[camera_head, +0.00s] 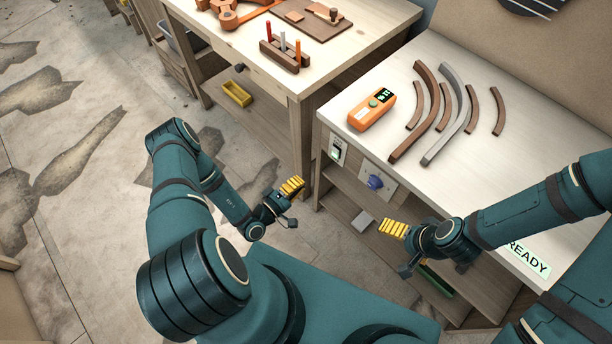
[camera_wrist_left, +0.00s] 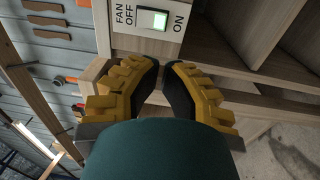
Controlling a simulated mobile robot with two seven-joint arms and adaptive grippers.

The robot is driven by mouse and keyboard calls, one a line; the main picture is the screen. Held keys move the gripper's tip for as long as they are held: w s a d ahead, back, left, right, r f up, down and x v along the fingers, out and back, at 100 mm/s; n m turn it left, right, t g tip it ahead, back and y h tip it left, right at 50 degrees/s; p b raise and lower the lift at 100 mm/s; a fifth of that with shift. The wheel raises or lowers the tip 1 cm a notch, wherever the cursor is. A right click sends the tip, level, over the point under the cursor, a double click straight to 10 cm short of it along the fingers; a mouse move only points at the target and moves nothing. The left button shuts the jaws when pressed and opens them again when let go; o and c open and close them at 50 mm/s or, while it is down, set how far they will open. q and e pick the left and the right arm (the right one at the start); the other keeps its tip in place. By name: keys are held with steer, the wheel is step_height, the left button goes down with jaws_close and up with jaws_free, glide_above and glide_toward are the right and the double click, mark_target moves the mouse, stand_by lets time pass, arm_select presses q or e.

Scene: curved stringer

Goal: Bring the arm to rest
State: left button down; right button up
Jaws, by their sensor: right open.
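My left gripper (camera_head: 291,188) is in the head view, low in front of the gap between the two benches. It has yellow ribbed fingers and holds nothing visible. In the left wrist view its two fingers (camera_wrist_left: 161,72) stand apart with a narrow gap between their dark pads. My right gripper (camera_head: 393,229) is open and empty, in front of the right bench's open shelves, below its top. My left arm (camera_head: 188,185) is bent down on the left. My right arm (camera_head: 525,215) reaches in from the right across the bench's front edge.
The right bench (camera_head: 455,185) carries an orange meter (camera_head: 372,110) and several curved strips (camera_head: 448,105). On its front are a fan switch (camera_head: 338,150), also lit green in the left wrist view (camera_wrist_left: 152,19), and a blue knob (camera_head: 375,182). Another bench (camera_head: 275,80) holds tools. The left floor is open.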

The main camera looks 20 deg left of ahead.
arm_select(q)
steer(key=shift+s, duration=0.1)
stand_by(0.5)
steer(key=s+d+r+m+g+h, duration=0.3)
steer(key=s+d+m+g+h, duration=0.15)
steer(key=d+g, duration=0.3)
steer(key=s+d+r+m+g+h, duration=0.3)
steer(key=s+d+g+h, duration=0.15)
steer(key=d+g, duration=0.3)
steer(key=s+a+m+g+y, duration=0.3)
steer(key=s+m+g+y, duration=0.1)
steer(key=s+g+y, duration=0.35)
steer(key=w+r+t+y, duration=0.4)
steer(key=w+r+t, duration=0.1)
steer(key=w, duration=0.3)
steer(key=shift+d+m+t, duration=0.2)
steer(key=shift+m+t, duration=0.15)
steer(key=shift+t, duration=0.4)
